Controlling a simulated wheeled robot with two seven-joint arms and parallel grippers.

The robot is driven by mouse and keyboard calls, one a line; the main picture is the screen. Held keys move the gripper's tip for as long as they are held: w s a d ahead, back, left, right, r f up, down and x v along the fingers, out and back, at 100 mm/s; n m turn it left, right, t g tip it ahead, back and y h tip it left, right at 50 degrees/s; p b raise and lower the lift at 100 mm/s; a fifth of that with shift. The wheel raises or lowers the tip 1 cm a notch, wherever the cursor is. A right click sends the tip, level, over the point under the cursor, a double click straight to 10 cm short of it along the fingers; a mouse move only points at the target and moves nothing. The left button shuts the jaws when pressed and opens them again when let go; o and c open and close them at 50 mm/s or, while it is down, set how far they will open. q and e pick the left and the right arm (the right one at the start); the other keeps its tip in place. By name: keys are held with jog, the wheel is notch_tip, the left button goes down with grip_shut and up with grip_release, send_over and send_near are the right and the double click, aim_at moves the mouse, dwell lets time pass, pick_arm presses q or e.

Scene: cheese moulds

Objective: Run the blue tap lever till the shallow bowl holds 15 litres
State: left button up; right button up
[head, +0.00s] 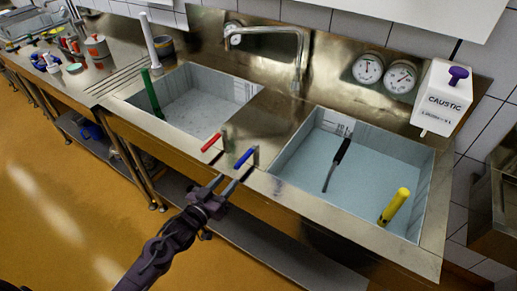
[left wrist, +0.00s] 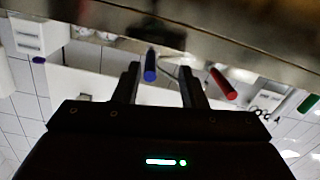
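The blue tap lever (head: 243,158) stands on the front rim between the two sink bowls, right of the red lever (head: 211,142). My left gripper (head: 231,177) is open just in front of the blue lever. In the left wrist view the blue lever (left wrist: 150,66) shows between the spread fingers (left wrist: 159,80), with no clear contact. The left bowl (head: 190,112) looks pale; the right bowl (head: 290,155) has a flat bluish surface inside. Both have marks on a wall, too small to read. I cannot tell which is shallower. My right gripper is out of view.
The tap spout (head: 298,84) ends near the divider; no stream is visible. A black-handled tool (head: 338,155) and yellow handle (head: 394,206) stand in the right bowl, a green handle (head: 152,93) in the left. A caustic dispenser (head: 441,98) and two dials (head: 368,69) are behind.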

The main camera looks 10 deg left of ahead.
aim_at(242, 159)
pick_arm(q)
jog(key=r, duration=0.1)
jog(key=w+d+r, duration=0.1)
jog(key=shift+r+t+h, duration=0.3)
jog(key=shift+r, duration=0.05)
jog(key=p+x, duration=0.1)
jog(key=x, duration=0.6)
jog(key=shift+f+p, duration=0.2)
jog(key=shift+p, duration=0.2)
grip_shut()
